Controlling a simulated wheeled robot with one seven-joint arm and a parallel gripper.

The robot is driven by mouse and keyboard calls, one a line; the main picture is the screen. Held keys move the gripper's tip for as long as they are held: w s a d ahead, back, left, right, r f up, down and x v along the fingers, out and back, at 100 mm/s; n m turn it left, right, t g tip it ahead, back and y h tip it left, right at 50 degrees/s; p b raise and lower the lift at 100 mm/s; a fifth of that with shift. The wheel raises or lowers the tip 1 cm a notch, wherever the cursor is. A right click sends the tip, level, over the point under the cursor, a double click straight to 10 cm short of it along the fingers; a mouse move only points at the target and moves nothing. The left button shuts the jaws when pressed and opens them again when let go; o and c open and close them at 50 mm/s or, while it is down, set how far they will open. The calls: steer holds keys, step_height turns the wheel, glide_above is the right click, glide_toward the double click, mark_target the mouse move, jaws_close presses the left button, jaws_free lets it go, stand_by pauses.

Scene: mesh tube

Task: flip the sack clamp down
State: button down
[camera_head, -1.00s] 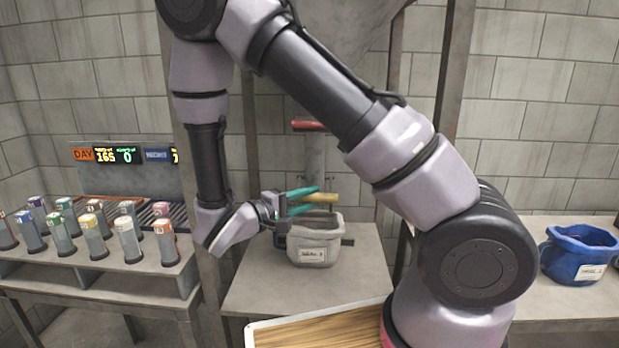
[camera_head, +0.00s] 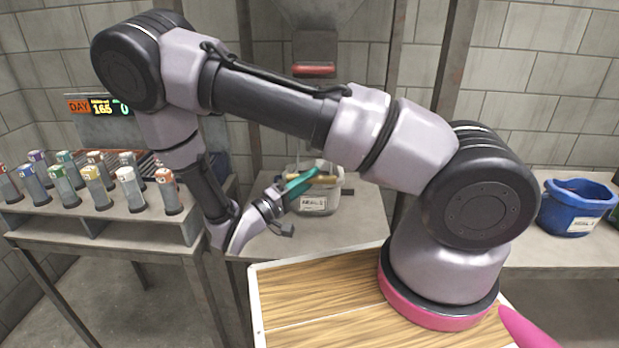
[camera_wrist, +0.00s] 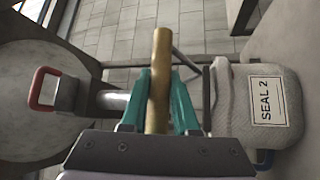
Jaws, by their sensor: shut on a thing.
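My gripper (camera_head: 316,177), with teal fingers, is shut on a brass-coloured bar (camera_head: 327,180), which I take to be the sack clamp's handle. In the wrist view the bar (camera_wrist: 159,85) passes between both fingers. The bar's end shows beyond the fingertips. In the head view it lies low, across the top of the pale sack (camera_head: 314,204). The sack also fills the right of the wrist view (camera_wrist: 250,104), with a label reading SEAL 2. The fingers partly hide the sack's mouth and the clamp's mount.
A red handle (camera_head: 313,69) sits on the spout above the sack. A rack of capped tubes (camera_head: 94,187) stands at left. A blue sack (camera_head: 577,205) stands on the right bench. My arm crosses the middle of the head view.

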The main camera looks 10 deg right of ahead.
steer(key=shift+f, duration=0.25)
steer(key=c, duration=0.7)
jaws_free()
steer(key=v, duration=1.1)
steer(key=shift+r, duration=0.1)
